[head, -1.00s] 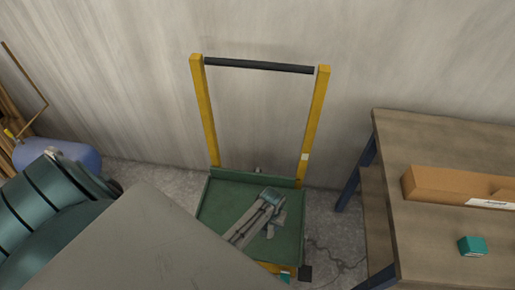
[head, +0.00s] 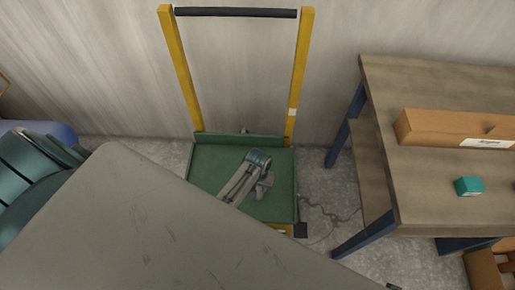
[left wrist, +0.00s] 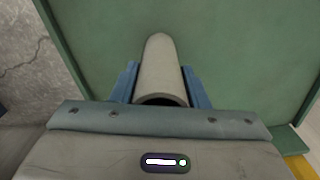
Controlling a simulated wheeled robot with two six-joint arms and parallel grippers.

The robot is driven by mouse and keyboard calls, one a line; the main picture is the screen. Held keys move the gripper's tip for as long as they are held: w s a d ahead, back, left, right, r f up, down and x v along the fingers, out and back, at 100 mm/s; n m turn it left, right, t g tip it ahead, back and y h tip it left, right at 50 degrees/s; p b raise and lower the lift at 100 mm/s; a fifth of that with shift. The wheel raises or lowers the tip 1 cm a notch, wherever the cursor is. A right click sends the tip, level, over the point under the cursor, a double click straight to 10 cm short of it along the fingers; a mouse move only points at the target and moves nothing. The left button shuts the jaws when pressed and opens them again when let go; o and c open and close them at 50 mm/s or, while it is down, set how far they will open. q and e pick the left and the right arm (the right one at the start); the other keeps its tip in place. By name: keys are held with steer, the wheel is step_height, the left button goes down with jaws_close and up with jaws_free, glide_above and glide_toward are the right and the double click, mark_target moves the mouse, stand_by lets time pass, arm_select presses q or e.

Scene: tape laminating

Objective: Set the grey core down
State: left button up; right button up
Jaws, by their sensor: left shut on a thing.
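The grey core is a hollow grey tube (left wrist: 160,68) in the left wrist view, with its open end towards the camera. The blue fingers of my left gripper (left wrist: 160,88) are shut on it, one on each side. Green cart bed (left wrist: 240,50) fills the view behind it. In the head view my left gripper (head: 264,187) is over the middle of the green cart bed (head: 212,160), where the core is small and hard to make out. I cannot tell whether the core touches the bed. My right gripper is not in view.
The cart has a yellow upright handle (head: 300,75) at the wall. A wooden table (head: 430,205) stands to the right, with a long cardboard box (head: 440,127) and a small teal box (head: 468,187). Bare bed surrounds the gripper.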

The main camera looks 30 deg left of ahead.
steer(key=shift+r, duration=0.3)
arm_select(q)
steer(key=shift+f, duration=0.1)
steer(key=o, duration=1)
step_height(320, 180, up, 12)
steer(key=shift+r+p, duration=0.1)
steer(key=shift+p, duration=1)
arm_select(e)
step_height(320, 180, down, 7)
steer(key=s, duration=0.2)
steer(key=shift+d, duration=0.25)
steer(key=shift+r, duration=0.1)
